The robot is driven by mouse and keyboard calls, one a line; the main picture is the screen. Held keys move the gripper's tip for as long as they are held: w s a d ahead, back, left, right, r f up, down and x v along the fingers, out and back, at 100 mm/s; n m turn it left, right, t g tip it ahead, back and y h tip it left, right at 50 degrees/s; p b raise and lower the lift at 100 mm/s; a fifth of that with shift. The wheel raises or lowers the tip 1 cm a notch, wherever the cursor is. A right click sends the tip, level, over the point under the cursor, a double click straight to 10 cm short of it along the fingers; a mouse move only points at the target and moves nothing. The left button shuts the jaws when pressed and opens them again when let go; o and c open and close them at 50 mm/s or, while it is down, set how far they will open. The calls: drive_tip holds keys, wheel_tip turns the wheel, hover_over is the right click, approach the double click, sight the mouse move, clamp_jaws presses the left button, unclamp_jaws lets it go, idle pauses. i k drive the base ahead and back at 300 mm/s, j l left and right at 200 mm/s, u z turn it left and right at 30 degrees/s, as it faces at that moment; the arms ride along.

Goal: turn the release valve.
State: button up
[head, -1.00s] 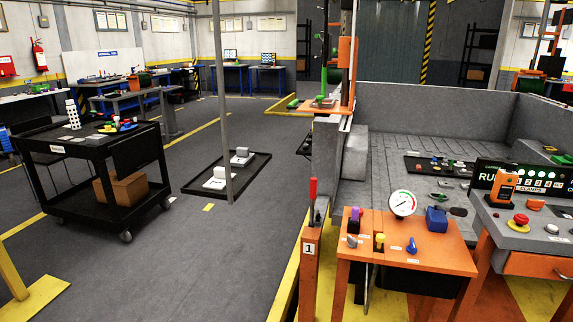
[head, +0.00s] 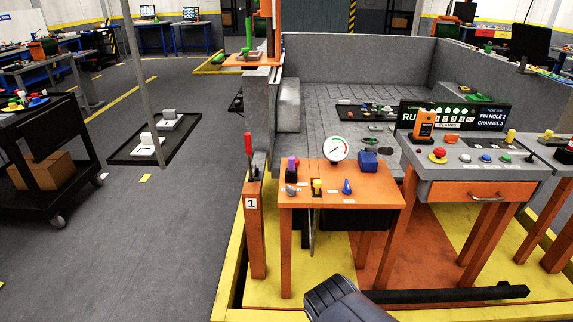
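An orange table (head: 378,195) stands in front of the grey bed walls. On it are a round white pressure gauge (head: 336,149), a blue knob (head: 347,188), a yellow-topped control (head: 317,187), a grey knob (head: 292,190), a purple-topped control (head: 292,166) and a blue box (head: 368,160). Small white labels lie beside some controls, too small to read. The blue knob stands in front of the gauge; I cannot tell for sure which control is the release valve. A dark rounded part, probably of my arm, shows at the bottom centre, apart from the table. My gripper's fingers are not seen.
A post marked 1 with a red lever (head: 248,146) stands left of the table. A grey console (head: 465,170) with buttons stands right. A black bar (head: 450,294) lies low in front. The floor at left is open before a black cart (head: 62,165).

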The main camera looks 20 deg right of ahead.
sight(346, 191)
drive_tip(key=i+l+z, duration=0.1)
drive_tip(key=i+l, duration=0.8)
drive_tip(key=i, duration=0.05)
